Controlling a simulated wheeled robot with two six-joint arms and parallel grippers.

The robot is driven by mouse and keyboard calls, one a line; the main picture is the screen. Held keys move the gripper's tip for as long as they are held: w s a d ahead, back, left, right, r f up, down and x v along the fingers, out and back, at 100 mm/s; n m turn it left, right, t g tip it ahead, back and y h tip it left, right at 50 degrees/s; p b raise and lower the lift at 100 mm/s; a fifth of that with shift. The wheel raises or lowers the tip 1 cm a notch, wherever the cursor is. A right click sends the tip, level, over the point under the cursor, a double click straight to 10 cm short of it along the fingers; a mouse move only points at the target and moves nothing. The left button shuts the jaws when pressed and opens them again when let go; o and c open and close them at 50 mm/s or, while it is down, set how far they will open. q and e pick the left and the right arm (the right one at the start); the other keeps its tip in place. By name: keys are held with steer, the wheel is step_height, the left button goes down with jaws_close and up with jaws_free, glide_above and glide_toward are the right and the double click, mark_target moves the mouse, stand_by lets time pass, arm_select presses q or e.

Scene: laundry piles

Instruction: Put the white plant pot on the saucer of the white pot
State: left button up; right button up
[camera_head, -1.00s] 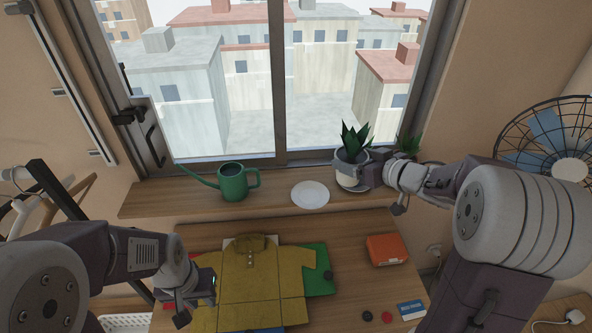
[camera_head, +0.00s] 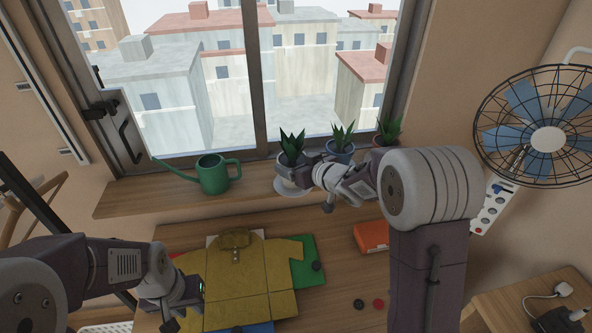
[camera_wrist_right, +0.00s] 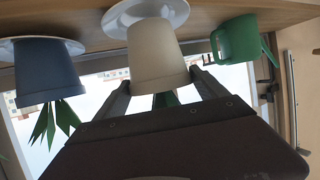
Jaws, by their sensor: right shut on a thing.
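The white plant pot (camera_head: 287,184) with a spiky green plant (camera_head: 292,146) is at the white saucer (camera_head: 279,192) on the windowsill. My right gripper (camera_head: 293,171) is shut on the pot from the right side. In the right wrist view, which is upside down, the fingers (camera_wrist_right: 160,80) flank the white pot (camera_wrist_right: 158,50), and its base overlaps the white saucer (camera_wrist_right: 118,19). I cannot tell whether the base touches the saucer. The pot looks roughly upright. My left gripper (camera_head: 182,303) hangs low over the table's left side; its jaw state is unclear.
A blue pot (camera_head: 340,152) stands to the right on its own saucer (camera_wrist_right: 8,49). A third plant (camera_head: 388,131) is beyond it. A green watering can (camera_head: 213,176) is left of the white pot. A yellow shirt (camera_head: 238,275) and orange box (camera_head: 371,237) lie on the table below.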

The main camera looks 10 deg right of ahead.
steer(key=shift+w+f, duration=0.2)
steer(key=shift+f, duration=0.6)
arm_select(q)
steer(key=shift+f, duration=0.2)
arm_select(e)
steer(key=shift+s+r, duration=0.1)
arm_select(q)
steer(key=shift+f, duration=0.1)
steer(key=shift+w, duration=0.1)
arm_select(e)
steer(key=o, duration=1.8)
steer(key=shift+f, duration=0.2)
steer(key=shift+r, duration=0.1)
